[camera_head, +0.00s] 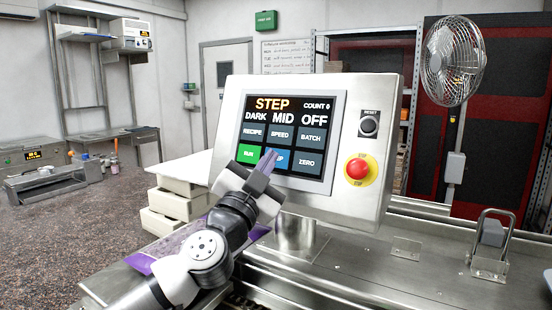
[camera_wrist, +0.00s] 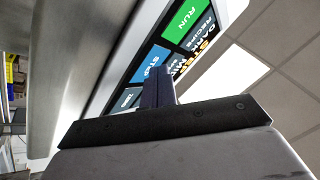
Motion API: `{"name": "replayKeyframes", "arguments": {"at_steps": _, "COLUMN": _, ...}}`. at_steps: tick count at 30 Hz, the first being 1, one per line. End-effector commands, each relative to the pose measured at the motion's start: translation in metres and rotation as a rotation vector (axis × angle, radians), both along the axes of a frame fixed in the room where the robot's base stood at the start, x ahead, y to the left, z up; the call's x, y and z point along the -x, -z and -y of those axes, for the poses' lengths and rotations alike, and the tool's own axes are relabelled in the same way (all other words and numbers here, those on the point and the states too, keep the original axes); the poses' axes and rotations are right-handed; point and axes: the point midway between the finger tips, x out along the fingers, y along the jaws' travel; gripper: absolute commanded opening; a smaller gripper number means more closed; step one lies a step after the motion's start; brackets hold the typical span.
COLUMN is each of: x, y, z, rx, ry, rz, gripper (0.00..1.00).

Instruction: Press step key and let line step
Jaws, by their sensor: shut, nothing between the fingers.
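The control panel (camera_head: 228,110) stands upright on the line, with a lit screen. Its screen (camera_head: 330,108) reads STEP, COUNT 0, and DARK MID OFF. The blue step key (camera_head: 281,162) is in the bottom row, between the green RUN key (camera_head: 246,154) and the ZERO key (camera_head: 306,163). My gripper (camera_head: 268,158) is shut and empty, its fingertips in front of the step key and hiding part of its label. In the wrist view the fingertips (camera_wrist: 160,72) lie close to the blue STEP key (camera_wrist: 149,66). I cannot tell whether they touch it.
A red stop button (camera_head: 357,168) on a yellow ring and a black reset knob (camera_head: 369,123) are on the panel's right side. A metal fan (camera_head: 452,60) stands behind. White boxes (camera_head: 178,205) are stacked left of the panel. A steel latch (camera_head: 490,245) is on the line at right.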

Motion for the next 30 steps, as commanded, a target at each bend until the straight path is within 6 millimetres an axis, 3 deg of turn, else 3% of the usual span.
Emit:
{"name": "replayKeyframes", "arguments": {"at_steps": 19, "x": 0.013, "y": -0.005, "z": -0.008, "rx": 0.0, "ry": 0.0, "rz": 0.0, "gripper": 0.0}}
{"name": "replayKeyframes", "arguments": {"at_steps": 30, "x": 0.041, "y": -0.018, "z": -0.028, "rx": 0.001, "ry": -0.001, "rz": 0.0, "gripper": 0.0}}
